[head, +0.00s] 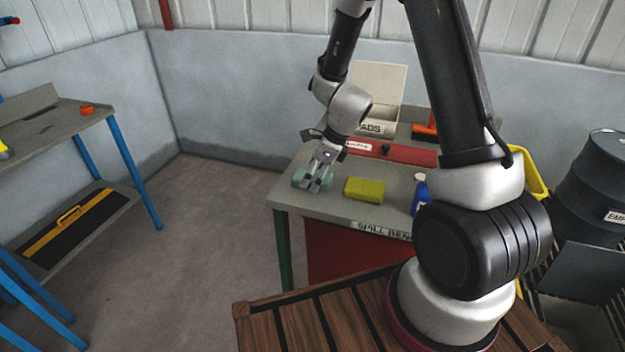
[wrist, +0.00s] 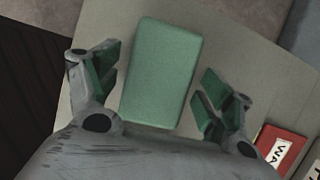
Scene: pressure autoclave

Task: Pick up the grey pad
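No plainly grey pad shows in either view. A pale green pad (wrist: 163,72) lies flat on the bench top (head: 338,204), between my gripper's fingers in the wrist view. In the head view this pad (head: 299,178) is partly hidden by my gripper (head: 317,184), near the bench's left end. My gripper also shows in the wrist view (wrist: 160,82), open, with a finger apart from each long side of the pad. The pad's near end meets the edge of my gripper's body in that view. I cannot tell how high the fingers are above the bench.
A yellow-green pad (head: 365,189) lies right of my gripper, with a blue bottle (head: 419,194) beyond it. A red labelled strip (head: 400,153) and an open box marked "ADS" (head: 380,128) are behind. A dark drum (head: 598,180) stands far right.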

